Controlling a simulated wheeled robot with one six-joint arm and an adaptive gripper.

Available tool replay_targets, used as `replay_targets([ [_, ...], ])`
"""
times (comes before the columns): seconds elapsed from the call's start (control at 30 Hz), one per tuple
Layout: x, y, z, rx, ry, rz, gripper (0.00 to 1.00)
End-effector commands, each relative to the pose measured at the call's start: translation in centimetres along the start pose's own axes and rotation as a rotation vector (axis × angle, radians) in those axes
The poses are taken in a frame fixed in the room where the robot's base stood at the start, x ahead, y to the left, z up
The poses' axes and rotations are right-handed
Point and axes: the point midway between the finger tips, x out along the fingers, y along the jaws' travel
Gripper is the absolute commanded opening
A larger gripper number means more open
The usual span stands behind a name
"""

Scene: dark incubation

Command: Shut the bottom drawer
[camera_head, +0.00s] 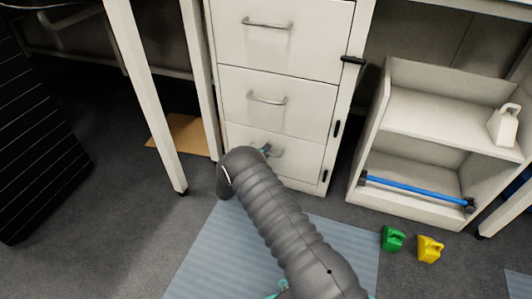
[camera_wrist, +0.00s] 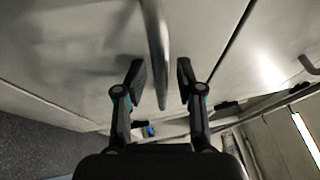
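The white cabinet (camera_head: 290,64) has three stacked drawers with metal bar handles. The bottom drawer (camera_head: 303,156) is the lowest; its front looks about flush with the drawers above, and a small gap cannot be told. My arm hides its left part. Its handle (camera_head: 276,152) shows just past my wrist. In the wrist view the handle (camera_wrist: 154,40) runs down between the two fingers of my gripper (camera_wrist: 161,80). The fingers are open, one on each side of the bar, with visible space around it. In the head view my gripper is mostly hidden behind the arm.
A white shelf unit (camera_head: 362,158) with a blue bar (camera_head: 415,190) and a white jug (camera_head: 504,125) stands on the right. A table leg (camera_head: 150,95) stands left of the cabinet.

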Motion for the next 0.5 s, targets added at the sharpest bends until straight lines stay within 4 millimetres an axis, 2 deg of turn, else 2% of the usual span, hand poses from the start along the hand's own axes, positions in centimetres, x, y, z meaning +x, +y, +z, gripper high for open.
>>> replay_targets([
  [0.23, -1.9, 0.0, 0.1, 0.000, -0.004, -0.001, 0.37],
  [0.5, -7.1, 0.1, 0.0, -0.001, -0.002, 0.000, 0.37],
])
